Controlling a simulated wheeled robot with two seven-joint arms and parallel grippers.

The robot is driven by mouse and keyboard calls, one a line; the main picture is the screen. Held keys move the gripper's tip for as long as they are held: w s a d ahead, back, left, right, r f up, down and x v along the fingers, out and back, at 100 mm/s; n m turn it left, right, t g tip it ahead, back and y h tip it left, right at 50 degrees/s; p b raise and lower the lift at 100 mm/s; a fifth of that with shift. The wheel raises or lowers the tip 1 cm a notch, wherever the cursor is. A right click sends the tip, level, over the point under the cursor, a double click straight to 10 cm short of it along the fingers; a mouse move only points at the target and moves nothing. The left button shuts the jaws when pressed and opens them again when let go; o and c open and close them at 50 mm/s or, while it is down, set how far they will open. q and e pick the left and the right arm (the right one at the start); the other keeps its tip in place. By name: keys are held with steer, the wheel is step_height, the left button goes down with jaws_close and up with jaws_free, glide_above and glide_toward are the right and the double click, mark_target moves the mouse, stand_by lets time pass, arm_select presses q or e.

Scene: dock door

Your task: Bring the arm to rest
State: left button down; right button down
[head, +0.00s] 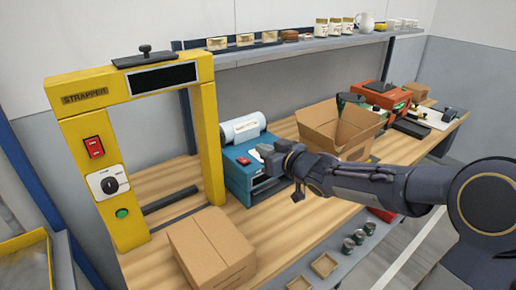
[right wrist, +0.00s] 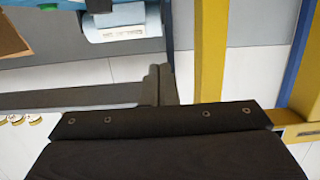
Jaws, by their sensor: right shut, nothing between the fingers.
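My right arm (head: 385,185) reaches in from the right across the bench. My right gripper (head: 277,155) is shut and empty, in front of the blue label machine with a white roll (head: 243,128). In the right wrist view the closed dark fingers (right wrist: 162,86) show above the dark gripper housing, with nothing between them. My left gripper is not in view.
The yellow strapper frame (head: 212,140) stands left on the wooden bench (head: 165,185). A closed carton (head: 212,248) is at the front, an open carton (head: 320,125) behind my arm. A shelf (head: 300,48) with jars runs along the wall. Tins (head: 348,245) stand lower.

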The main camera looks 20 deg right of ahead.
stand_by(0.4)
steer(key=s+d+m+g+h, duration=0.1)
steer(key=s+d+m+h, duration=0.3)
steer(key=s, duration=0.5)
steer(key=s+a+f+g, duration=0.1)
steer(key=s+f+g, duration=0.1)
steer(key=s, duration=0.6)
steer(key=s+a+f+m+g+y, duration=0.1)
steer(key=s+a+f+g, duration=0.1)
steer(key=s+f, duration=0.3)
steer(key=s+a+f+g+y, duration=0.1)
steer(key=s+f+g, duration=0.2)
steer(key=s, duration=1)
steer(key=shift+s+a+f+m+g, duration=0.2)
steer(key=shift+a+m+g, duration=0.15)
steer(key=shift+g, duration=0.25)
steer(key=c, duration=2.2)
jaws_free()
